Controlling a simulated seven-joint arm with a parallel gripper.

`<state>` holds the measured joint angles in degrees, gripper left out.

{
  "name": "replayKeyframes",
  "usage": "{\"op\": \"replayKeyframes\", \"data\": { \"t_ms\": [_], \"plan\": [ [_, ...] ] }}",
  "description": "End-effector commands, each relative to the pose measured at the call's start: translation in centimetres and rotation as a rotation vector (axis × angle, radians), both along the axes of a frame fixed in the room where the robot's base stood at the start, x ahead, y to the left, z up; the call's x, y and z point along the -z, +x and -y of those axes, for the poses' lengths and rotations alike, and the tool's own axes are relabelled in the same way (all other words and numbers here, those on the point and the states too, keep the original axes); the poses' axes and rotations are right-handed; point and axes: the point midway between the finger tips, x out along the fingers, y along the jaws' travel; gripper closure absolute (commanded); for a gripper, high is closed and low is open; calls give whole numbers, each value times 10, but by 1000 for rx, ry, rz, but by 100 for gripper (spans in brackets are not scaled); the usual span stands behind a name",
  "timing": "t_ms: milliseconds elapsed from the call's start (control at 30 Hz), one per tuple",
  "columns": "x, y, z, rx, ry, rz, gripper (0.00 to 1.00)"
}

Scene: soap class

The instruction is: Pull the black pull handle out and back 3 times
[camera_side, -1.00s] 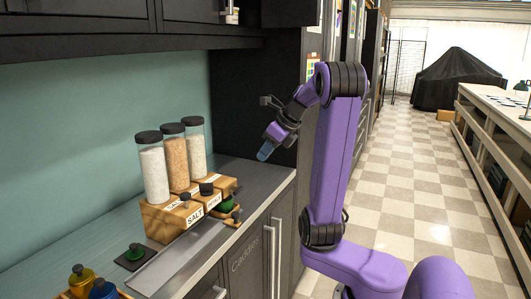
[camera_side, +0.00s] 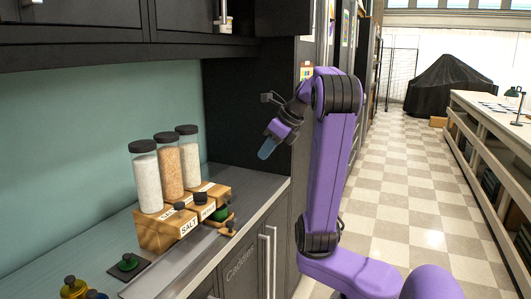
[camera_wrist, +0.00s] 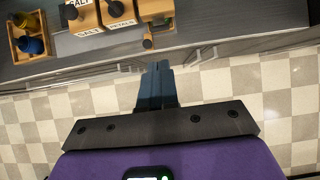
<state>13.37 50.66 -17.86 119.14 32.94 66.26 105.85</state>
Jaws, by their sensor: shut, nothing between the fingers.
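In the side view, a wooden block with drawers (camera_side: 154,233) stands on the counter under three jars. A black knob (camera_side: 200,198) sits at the middle drawer, and a dark knob (camera_side: 179,206) at the SALT drawer. I cannot tell for sure which is the black pull handle. Both show at the top of the wrist view, as the middle black knob (camera_wrist: 116,8) and the SALT knob (camera_wrist: 71,12). My gripper (camera_side: 266,149) is shut and empty, in the air above and right of the block. Its fingertips (camera_wrist: 157,68) touch nothing in the wrist view.
The third drawer stands out, with a green piece (camera_side: 221,213) in it and a small knob (camera_side: 230,227) in front. A green stamp-like piece (camera_side: 127,262) lies on a dark pad. Jars (camera_side: 145,180) rise behind the drawers. An upper cabinet (camera_side: 110,40) overhangs the counter.

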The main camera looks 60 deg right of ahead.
Motion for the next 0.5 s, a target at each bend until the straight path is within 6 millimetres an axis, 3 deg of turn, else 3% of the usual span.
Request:
{"op": "replayKeyframes", "data": {
  "t_ms": [500],
  "plan": [
    [-31, -17, -7, 2, -3, 2, 100]
  ]
}}
